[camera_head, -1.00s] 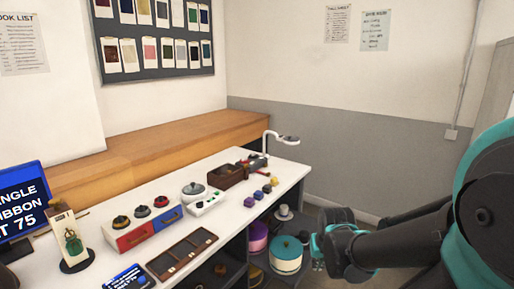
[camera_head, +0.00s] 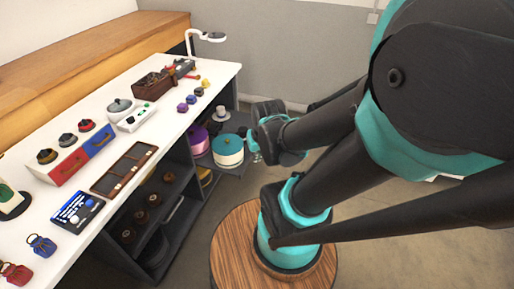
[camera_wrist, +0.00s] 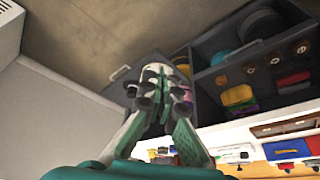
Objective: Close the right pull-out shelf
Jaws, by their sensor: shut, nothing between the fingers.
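The right pull-out shelf (camera_head: 207,162) sticks out from under the white worktable. It carries a round white box with a teal lid (camera_head: 228,150), a purple round box (camera_head: 199,140) and a small pale item (camera_head: 221,114). My gripper (camera_head: 254,149) is at the outer end of this shelf, just right of the teal-lidded box. In the wrist view my gripper (camera_wrist: 161,88) has its fingers together and empty, in front of the shelf's dark end (camera_wrist: 150,68). A pale handle (camera_wrist: 120,73) shows beside the fingers. I cannot tell whether they touch the shelf.
The white worktable (camera_head: 170,112) holds drawer boxes, a brown tray (camera_head: 125,168), a lamp (camera_head: 208,37) and small colored items. The left shelf (camera_head: 150,205) holds several brown reels. A round wooden-topped stool or base (camera_head: 228,250) stands below my arm. Floor is clear to the right.

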